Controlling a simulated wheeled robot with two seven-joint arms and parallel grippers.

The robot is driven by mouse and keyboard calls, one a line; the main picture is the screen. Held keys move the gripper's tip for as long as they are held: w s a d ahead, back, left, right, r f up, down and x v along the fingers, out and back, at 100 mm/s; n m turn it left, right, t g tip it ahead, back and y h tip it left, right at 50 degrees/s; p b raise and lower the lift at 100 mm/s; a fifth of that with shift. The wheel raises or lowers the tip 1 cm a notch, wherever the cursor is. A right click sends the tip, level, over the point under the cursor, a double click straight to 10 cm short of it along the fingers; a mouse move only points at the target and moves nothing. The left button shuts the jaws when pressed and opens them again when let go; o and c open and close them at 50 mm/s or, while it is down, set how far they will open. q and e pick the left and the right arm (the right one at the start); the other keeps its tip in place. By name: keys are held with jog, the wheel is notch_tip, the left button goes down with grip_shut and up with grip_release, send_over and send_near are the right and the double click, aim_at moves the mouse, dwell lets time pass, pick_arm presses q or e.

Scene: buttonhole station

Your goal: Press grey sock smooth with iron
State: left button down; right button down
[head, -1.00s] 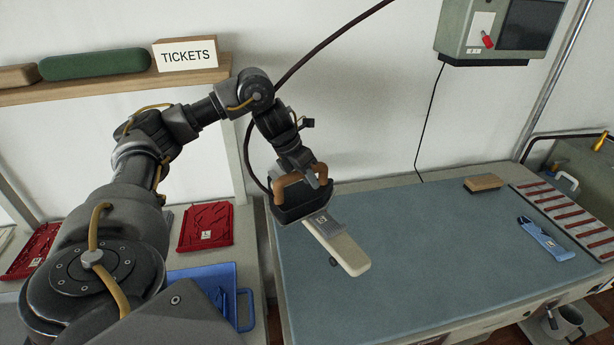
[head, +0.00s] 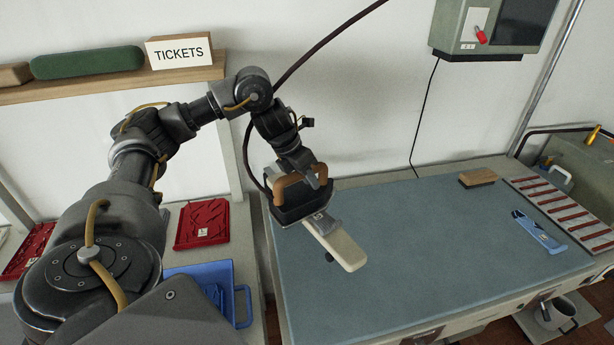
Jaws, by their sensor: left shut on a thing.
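My left gripper (head: 314,177) is shut on the brown handle of a black iron (head: 302,204). The iron sits over the far end of a narrow pale pressing board (head: 345,249), which stands above the blue-grey table top. The grey sock (head: 321,223), with a small pale label, lies across the board right beside the iron's near edge. The iron hides part of the board and perhaps part of the sock. I cannot tell whether the iron's sole touches the sock. My right gripper is not in view.
The blue-grey table (head: 420,230) is mostly clear. A wooden brush (head: 478,178), a blue-and-dark item (head: 539,231) and a red-striped rack (head: 565,212) lie at right. Red trays (head: 203,222) and a blue tray (head: 205,272) are at left. A dark cable rises behind the arm.

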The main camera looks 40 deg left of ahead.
pick_arm(q)
jog(key=shift+d+r, duration=0.15)
jog(key=shift+d, duration=0.1)
jog(key=shift+s+d, duration=0.15)
jog(key=shift+d, duration=0.55)
jog(key=shift+d+p, duration=0.25)
jog(key=shift+p, duration=0.05)
jog(key=shift+s+d, duration=0.1)
jog(key=shift+d, duration=0.25)
jog(key=shift+s+d, duration=0.15)
jog(key=shift+d, duration=0.25)
jog(key=shift+a, duration=0.2)
jog(key=shift+w+a, duration=0.2)
jog(key=shift+a, duration=0.5)
jog(key=shift+a, duration=0.25)
jog(key=shift+w+a, duration=0.25)
jog(key=shift+a, duration=0.45)
